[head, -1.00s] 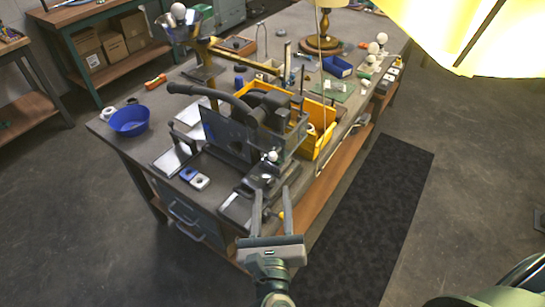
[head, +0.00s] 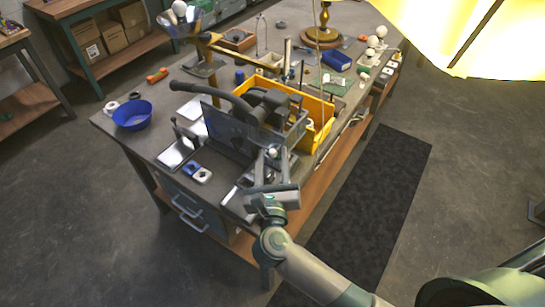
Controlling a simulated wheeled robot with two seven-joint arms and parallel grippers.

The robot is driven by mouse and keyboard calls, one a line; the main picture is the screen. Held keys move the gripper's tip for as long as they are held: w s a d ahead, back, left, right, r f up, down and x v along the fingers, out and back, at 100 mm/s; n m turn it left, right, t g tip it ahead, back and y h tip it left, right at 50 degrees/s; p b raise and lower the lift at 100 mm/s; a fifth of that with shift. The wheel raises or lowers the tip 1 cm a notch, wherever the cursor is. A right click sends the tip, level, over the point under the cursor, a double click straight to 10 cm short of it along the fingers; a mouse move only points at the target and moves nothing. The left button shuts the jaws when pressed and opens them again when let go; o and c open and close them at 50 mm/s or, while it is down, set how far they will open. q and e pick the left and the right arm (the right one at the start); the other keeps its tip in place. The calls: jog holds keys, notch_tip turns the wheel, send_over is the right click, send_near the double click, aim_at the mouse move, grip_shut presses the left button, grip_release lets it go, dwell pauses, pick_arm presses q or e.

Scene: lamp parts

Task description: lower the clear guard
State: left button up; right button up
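The clear guard (head: 226,127) is a see-through panel with a dark frame, standing upright on the front of a dark bench machine (head: 268,103). A small white ball knob (head: 273,152) sits at its near lower corner. My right gripper (head: 273,160) reaches up from below in the head view. Its two fingers are spread, one on either side of the knob, with a gap showing between them. Whether a finger touches the knob I cannot tell. My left gripper is not in view.
The workbench (head: 150,142) carries a blue bowl (head: 132,114), a yellow bin (head: 320,110) behind the machine, and small blue and white parts (head: 197,172) at the front. A large glowing yellow shade (head: 450,35) fills the top right. Floor around a dark mat (head: 375,190) is clear.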

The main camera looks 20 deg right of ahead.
grip_shut()
notch_tip(320, 180, down, 5)
jog(key=b, duration=0.4)
grip_release()
jog(key=shift+s, duration=0.1)
